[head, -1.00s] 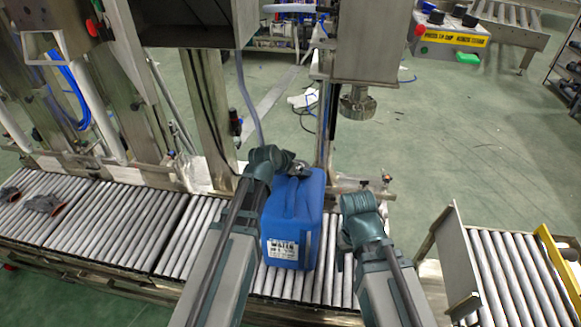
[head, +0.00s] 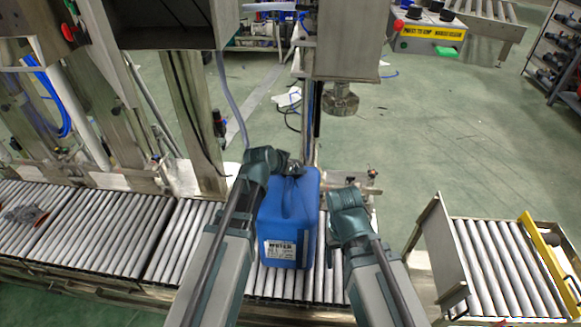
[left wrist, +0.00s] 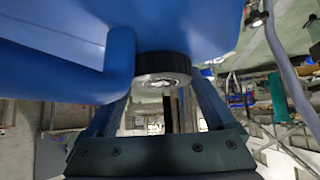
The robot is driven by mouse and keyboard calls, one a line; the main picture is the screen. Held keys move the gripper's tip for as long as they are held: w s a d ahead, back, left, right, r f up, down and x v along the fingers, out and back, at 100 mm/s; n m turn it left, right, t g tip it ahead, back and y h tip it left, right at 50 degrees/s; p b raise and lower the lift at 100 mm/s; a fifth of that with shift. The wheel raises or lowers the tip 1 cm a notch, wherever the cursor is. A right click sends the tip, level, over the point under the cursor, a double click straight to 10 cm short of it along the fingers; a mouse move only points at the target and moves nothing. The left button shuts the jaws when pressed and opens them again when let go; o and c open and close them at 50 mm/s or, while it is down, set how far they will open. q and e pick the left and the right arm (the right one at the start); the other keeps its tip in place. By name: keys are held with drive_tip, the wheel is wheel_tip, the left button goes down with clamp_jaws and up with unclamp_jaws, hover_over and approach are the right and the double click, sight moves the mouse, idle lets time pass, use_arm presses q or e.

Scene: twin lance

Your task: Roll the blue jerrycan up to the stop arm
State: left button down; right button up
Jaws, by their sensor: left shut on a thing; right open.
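The blue jerrycan (head: 290,215) stands upright on the roller conveyor (head: 180,240), its white label facing me. My left gripper (head: 288,168) is at its top and shut on it. In the left wrist view the fingers (left wrist: 160,92) flank the black cap (left wrist: 162,68), under the blue body (left wrist: 190,20) and handle; the exact contact is hidden. My right gripper (head: 340,215) is open, close to the jerrycan's right side; I cannot tell whether it touches. I cannot tell which part is the stop arm.
A metal filling head (head: 340,98) hangs behind the jerrycan. A separate roller section (head: 500,265) with an upright plate (head: 440,250) and a yellow bar (head: 550,255) stands right, across a gap. Gloves (head: 25,215) lie at far left. Rollers between gloves and jerrycan are clear.

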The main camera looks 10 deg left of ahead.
use_arm(q)
drive_tip(key=d, duration=1)
drive_tip(key=shift+w+d, duration=0.2)
drive_tip(key=shift+d, duration=0.15)
idle(0.4)
drive_tip(key=shift+d+f, duration=0.15)
drive_tip(key=shift+d, duration=0.95)
idle(1.0)
drive_tip(key=shift+c, duration=1)
unclamp_jaws()
drive_tip(key=shift+w, duration=0.1)
drive_tip(key=shift+o, duration=1)
